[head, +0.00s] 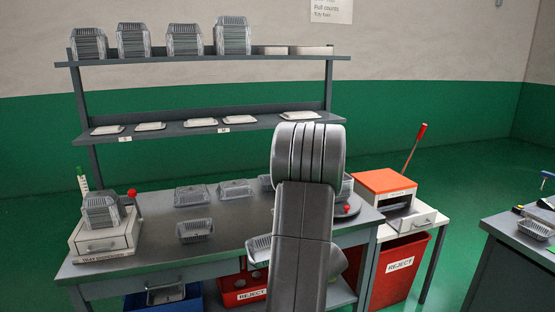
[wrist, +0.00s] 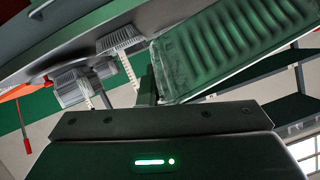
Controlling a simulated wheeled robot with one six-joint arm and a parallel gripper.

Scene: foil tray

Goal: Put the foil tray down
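A ribbed foil tray (wrist: 235,45) fills the upper right of the wrist view, very close and tilted, with green reflections on it. One dark finger of my gripper (wrist: 150,87) stands at the tray's near end, and the gripper appears shut on its rim. The other finger does not show clearly. In the head view my arm hides the gripper. A foil tray's corner (head: 258,248) shows left of my arm, by the front edge of the metal workbench (head: 150,228). I cannot tell whether it is the held tray.
Foil trays (head: 195,230) lie on the bench, with bare metal around them. A tray stack (head: 101,212) stands on a white unit at left. An orange-topped machine (head: 384,184) and a red reject bin (head: 397,272) are at right. Shelves (head: 205,127) rise behind.

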